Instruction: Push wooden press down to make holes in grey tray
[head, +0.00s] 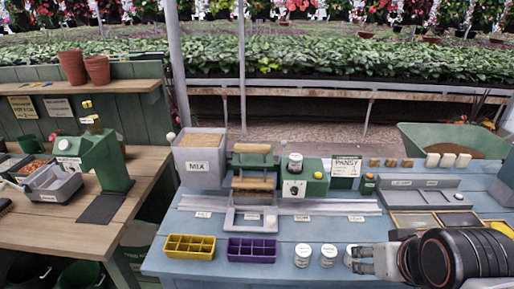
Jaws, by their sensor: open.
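The wooden press (252,183) stands on the blue bench as light wooden bars under a green crosspiece. Below and in front of it is a grey tray (234,222) with a pale round knob at its right side. I cannot tell whether the tray has holes. My gripper (360,260) is at the lower right, to the right of the press and nearer to me, pointing left. It is open, apart from the press and tray. A white jar is right by its fingertips; I cannot tell whether they touch it.
A yellow cell tray (189,247) and a purple one (252,249) lie at the bench front. White-lidded jars (302,255) stand between the purple tray and my gripper. A grey MIX bin (201,160) is left of the press, a green box (305,185) right.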

